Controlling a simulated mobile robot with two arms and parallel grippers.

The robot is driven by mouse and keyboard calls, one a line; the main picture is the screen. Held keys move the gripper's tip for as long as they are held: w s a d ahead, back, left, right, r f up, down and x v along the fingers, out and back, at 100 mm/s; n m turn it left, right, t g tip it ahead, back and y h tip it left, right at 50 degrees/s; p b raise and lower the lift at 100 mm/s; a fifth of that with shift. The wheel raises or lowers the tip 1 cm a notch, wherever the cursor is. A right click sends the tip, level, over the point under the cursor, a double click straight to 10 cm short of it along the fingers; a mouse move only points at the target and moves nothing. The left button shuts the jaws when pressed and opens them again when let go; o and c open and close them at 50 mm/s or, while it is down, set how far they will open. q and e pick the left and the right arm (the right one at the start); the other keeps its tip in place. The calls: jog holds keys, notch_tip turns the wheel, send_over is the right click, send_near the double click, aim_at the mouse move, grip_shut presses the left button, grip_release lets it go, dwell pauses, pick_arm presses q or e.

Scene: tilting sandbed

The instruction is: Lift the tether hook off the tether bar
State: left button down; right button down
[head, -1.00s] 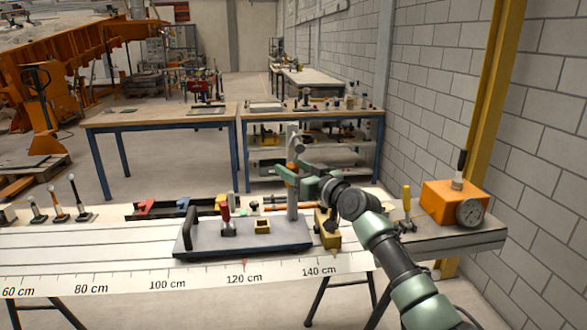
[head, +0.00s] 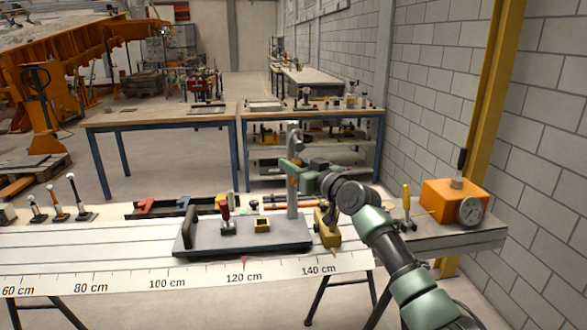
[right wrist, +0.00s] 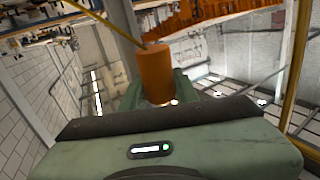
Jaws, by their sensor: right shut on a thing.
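My right gripper (head: 292,170) is at the upright grey post (head: 292,205) at the right end of the dark plate. In the right wrist view it is shut on an orange cylindrical grip (right wrist: 157,72), which I take to be the tether hook's handle. A thin yellow rod (right wrist: 118,27) runs from that grip to the upper left. The hook end is not clear, and I cannot tell whether it touches the tether bar. I cannot make out the bar for sure. My left gripper is not in view.
The dark plate (head: 205,247) carries a red-handled clamp (head: 226,215) and a small yellow block (head: 262,225). A brass-coloured block (head: 327,230) stands at its right end. An orange box with a dial (head: 452,200) and a yellow-handled tool (head: 406,200) are further right, near the brick wall.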

jog(key=shift+s+r, duration=0.1)
jog(key=shift+r, duration=0.25)
jog(key=shift+s, duration=0.35)
jog(key=s+d+r+p, duration=0.1)
jog(key=s+r+p, duration=0.1)
jog(key=s, duration=0.6)
jog(key=s+d+r+p, duration=0.1)
jog(key=s+p, duration=0.1)
jog(key=s, duration=0.7)
jog(key=shift+d+r, duration=0.25)
jog(key=shift+r, duration=0.15)
jog(key=shift+d, duration=0.1)
jog(key=w+d, duration=0.1)
jog(key=d, duration=0.5)
jog(key=shift+d, duration=0.35)
dwell(0.3)
